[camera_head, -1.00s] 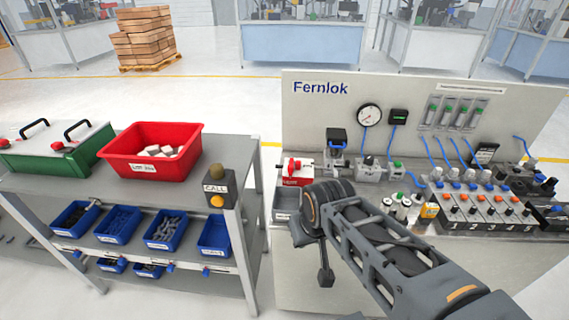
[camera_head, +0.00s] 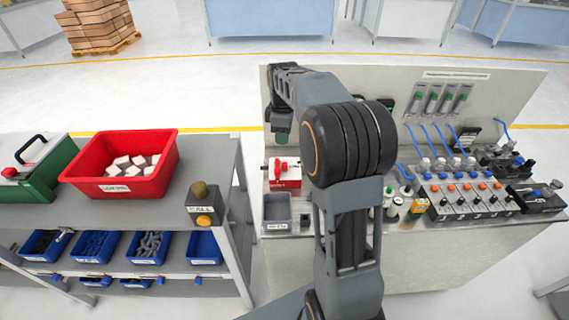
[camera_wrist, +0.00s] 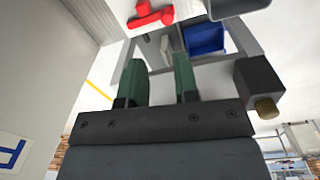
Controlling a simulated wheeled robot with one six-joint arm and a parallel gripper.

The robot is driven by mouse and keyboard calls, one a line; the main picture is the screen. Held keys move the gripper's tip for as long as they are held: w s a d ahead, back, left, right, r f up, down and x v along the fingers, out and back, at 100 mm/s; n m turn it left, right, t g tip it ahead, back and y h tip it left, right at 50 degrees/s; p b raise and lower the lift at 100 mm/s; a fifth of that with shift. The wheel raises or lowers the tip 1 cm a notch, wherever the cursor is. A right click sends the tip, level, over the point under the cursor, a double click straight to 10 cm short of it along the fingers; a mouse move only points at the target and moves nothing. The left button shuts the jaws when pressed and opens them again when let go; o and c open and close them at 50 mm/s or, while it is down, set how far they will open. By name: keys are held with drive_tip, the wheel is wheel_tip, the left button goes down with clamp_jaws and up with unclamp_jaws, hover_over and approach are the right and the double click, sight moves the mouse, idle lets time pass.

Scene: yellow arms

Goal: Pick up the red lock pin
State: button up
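A red pin-like part (camera_head: 281,165) sits on a small white-and-red box (camera_head: 291,184) at the left end of the bench; I take it for the lock pin. In the wrist view the red part (camera_wrist: 150,17) shows at the top edge, beyond the fingertips and partly cut off. My gripper (camera_head: 283,135) points down above and behind the box, apart from the red part. In the wrist view its two green fingers (camera_wrist: 160,75) stand apart with nothing between them. My arm hides the middle of the bench.
A grey tray (camera_head: 277,222) sits in front of the box. The tall back panel (camera_head: 500,100) stands close behind my gripper. Valves and bottles (camera_head: 393,208) stand right of my arm. A shelf with a red bin (camera_head: 120,190) and a call-button box (camera_head: 204,205) stands left.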

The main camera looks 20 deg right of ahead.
drive_tip(key=w+d+f+n, duration=0.1)
drive_tip(key=w+d+n, duration=0.1)
drive_tip(key=w, duration=0.1)
drive_tip(key=p, duration=0.1)
hover_over(285, 163)
wheel_tip(285, 163, down, 8)
drive_tip(key=shift+r, duration=0.15)
drive_tip(key=shift+a+f+p, duration=0.1)
drive_tip(key=shift+f+p, duration=0.7)
drive_tip(key=shift+f, duration=2.2)
clamp_jaws()
drive_tip(key=shift+r, duration=0.1)
